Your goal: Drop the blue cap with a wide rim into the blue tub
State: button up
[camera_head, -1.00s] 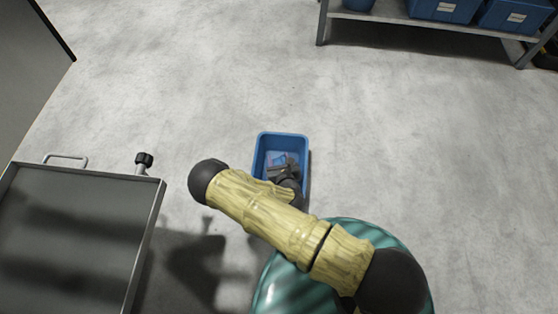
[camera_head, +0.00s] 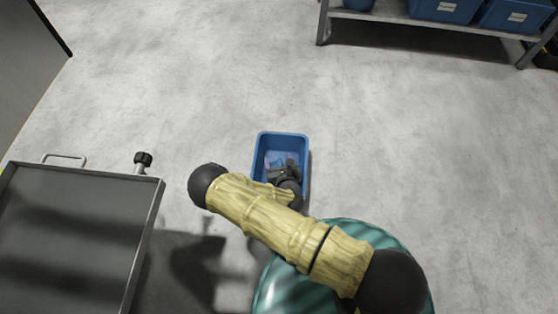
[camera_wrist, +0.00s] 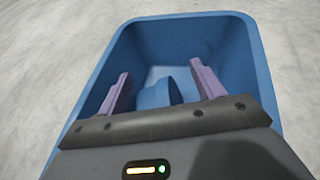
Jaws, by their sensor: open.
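The blue tub (camera_head: 283,137) stands on the floor, and its rim also shows in the wrist view (camera_wrist: 190,17). My gripper (camera_wrist: 163,83) is over the tub's opening, its two purple fingers open and pointing down into it. A blue rounded piece (camera_wrist: 158,94), which looks like the blue cap, shows between and below the fingers, inside the tub's outline. The fingers stand apart from it on both sides. Its lower part is hidden behind the gripper body. In the head view my gripper (camera_head: 281,163) and wrist cover part of the tub's inside.
A grey metal tray-topped cart (camera_head: 75,240) stands at the left, with a handle and black knob (camera_head: 142,158). A shelf (camera_head: 425,22) with blue bins (camera_head: 445,8) stands at the upper right. The floor (camera_head: 400,130) between is clear.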

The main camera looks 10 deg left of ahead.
jog(key=shift+r, duration=0.2)
jog(key=p+v, duration=0.5)
jog(key=v, duration=0.2)
jog(key=shift+s+r, duration=0.25)
jog(key=shift+r, duration=0.2)
jog(key=shift+w+d, duration=0.1)
